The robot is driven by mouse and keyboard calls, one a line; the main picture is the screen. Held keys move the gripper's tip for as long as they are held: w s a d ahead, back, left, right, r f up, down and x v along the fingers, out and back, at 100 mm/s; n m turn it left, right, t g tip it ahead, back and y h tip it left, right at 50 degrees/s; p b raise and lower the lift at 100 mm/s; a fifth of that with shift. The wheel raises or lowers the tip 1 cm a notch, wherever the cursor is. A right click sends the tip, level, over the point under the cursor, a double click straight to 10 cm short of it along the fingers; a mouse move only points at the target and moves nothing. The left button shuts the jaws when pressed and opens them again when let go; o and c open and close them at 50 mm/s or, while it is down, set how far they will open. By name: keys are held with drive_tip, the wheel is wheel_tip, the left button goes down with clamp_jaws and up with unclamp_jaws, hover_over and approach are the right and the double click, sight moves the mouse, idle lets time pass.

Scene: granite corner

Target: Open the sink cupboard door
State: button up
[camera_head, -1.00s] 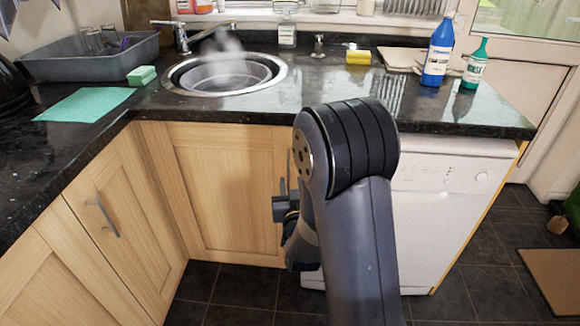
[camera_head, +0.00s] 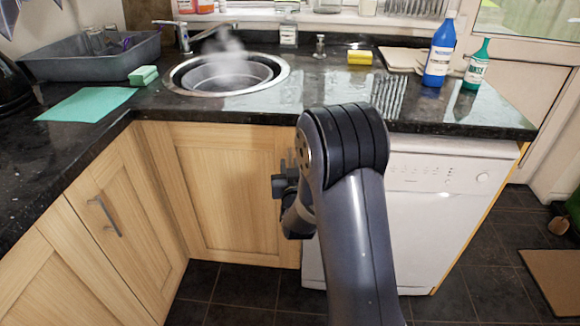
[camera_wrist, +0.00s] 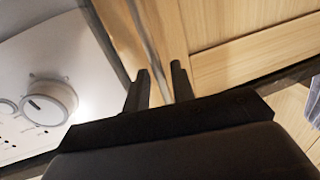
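The sink cupboard door (camera_head: 222,190) is a light wood panel door under the sink, and it is shut. Its upright metal handle is near the right edge, mostly hidden behind my arm in the head view. In the wrist view the handle (camera_wrist: 151,35) shows as a pale bar running down between my fingers. My gripper (camera_head: 278,186) is at the door's right side, at handle height. In the wrist view my gripper (camera_wrist: 160,75) has its two dark fingers apart, one on each side of the bar. Contact with the bar cannot be made out.
A white dishwasher (camera_head: 440,210) stands right of the door; its dial (camera_wrist: 48,102) is close in the wrist view. Another cupboard door (camera_head: 125,220) with a handle adjoins at left. The dark worktop (camera_head: 300,105) overhangs the doors. The floor (camera_head: 240,290) before the door is clear.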

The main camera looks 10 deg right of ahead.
clamp_jaws()
drive_tip(key=shift+s, duration=0.15)
